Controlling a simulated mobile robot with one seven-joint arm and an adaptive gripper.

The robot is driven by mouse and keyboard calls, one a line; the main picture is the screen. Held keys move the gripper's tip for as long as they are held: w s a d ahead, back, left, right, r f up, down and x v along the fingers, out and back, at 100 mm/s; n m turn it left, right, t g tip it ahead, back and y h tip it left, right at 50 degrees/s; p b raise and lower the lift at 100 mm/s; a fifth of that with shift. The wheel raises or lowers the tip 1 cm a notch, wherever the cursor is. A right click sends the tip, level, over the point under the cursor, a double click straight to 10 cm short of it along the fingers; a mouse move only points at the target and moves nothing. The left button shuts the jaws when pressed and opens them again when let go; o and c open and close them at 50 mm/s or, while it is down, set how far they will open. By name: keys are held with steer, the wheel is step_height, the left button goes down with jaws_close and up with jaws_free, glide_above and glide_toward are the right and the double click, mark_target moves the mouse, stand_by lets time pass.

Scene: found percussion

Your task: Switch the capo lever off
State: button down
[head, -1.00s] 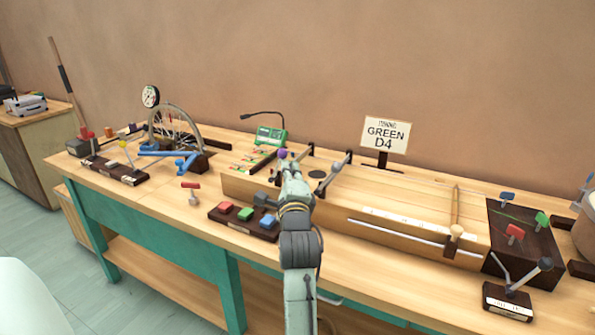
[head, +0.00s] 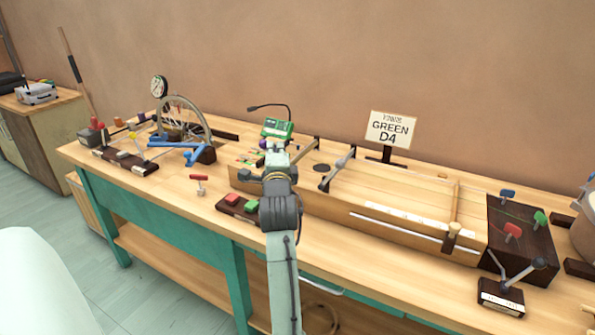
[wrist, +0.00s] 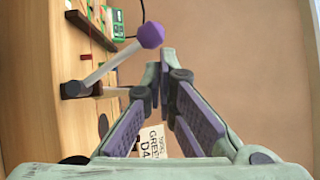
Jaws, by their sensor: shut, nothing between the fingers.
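A lever with a purple ball knob (head: 264,144) and a pale stem stands on the far part of the long wooden string box (head: 375,222); I take it for the capo lever. In the wrist view the purple knob (wrist: 151,36) is large, and its stem leans from a dark pivot toward the green device. My gripper (head: 279,150) is shut and empty, just right of the knob in the head view. Its fingertips (wrist: 163,62) show close beside the knob in the wrist view; whether they touch cannot be told. My arm hides part of the box's left end.
A sign reading GREEN D4 (head: 391,130) stands behind the box. A green device (head: 277,128) with a thin lamp is behind the knob. Red and green buttons (head: 231,200) lie left of my arm. A wheel and blue frame stand left; another lever (head: 512,280) stands front right.

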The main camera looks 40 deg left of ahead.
steer(key=shift+s+a, duration=0.1)
steer(key=shift+a, duration=0.2)
steer(key=shift+d+r, duration=0.1)
stand_by(0.5)
